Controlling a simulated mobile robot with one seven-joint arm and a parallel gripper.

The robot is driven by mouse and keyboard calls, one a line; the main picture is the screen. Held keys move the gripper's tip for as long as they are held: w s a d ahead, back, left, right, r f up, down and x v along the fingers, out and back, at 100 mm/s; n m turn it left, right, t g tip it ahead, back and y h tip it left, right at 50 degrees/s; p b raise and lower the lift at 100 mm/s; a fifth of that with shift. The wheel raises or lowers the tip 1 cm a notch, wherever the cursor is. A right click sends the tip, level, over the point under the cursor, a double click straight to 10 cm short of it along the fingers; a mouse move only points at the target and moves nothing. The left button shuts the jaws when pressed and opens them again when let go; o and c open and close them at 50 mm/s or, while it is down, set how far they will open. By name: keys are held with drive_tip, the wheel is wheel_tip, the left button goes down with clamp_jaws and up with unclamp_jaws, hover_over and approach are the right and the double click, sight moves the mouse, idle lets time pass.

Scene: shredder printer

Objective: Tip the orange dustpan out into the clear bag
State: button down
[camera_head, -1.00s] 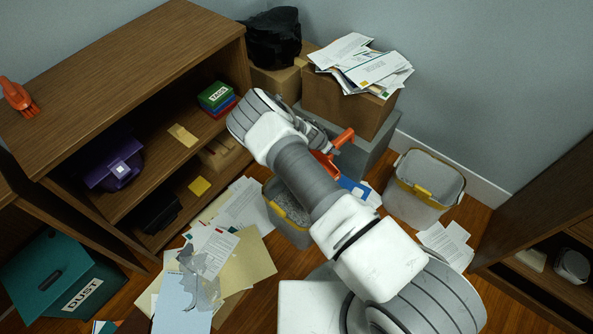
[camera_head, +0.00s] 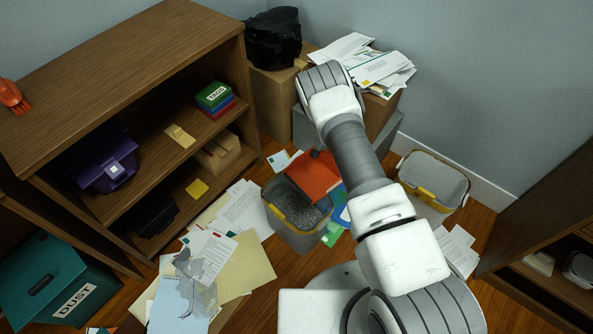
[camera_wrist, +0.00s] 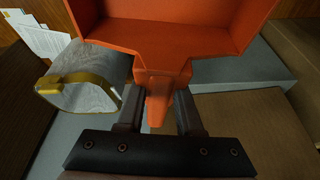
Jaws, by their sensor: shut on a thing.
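The orange dustpan (camera_head: 313,176) is over the far edge of the near yellow-handled bin (camera_head: 292,222) in the head view. In the wrist view the dustpan (camera_wrist: 165,38) fills the top of the picture, and its handle runs between the fingers of my gripper (camera_wrist: 158,100), which is shut on it. In the head view my arm hides the fingers and handle. A crumpled, see-through grey piece (camera_head: 197,285), perhaps the clear bag, lies on the papers at the lower middle.
A second bin (camera_head: 432,185) with a yellow handle stands to the right. Cardboard boxes with a paper pile (camera_head: 365,60) and a black bag (camera_head: 273,38) stand behind. A wooden shelf (camera_head: 120,75) fills the left. Papers cover much of the floor.

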drive_tip(key=shift+r+p, duration=1.45)
drive_tip(key=shift+r, duration=1.5)
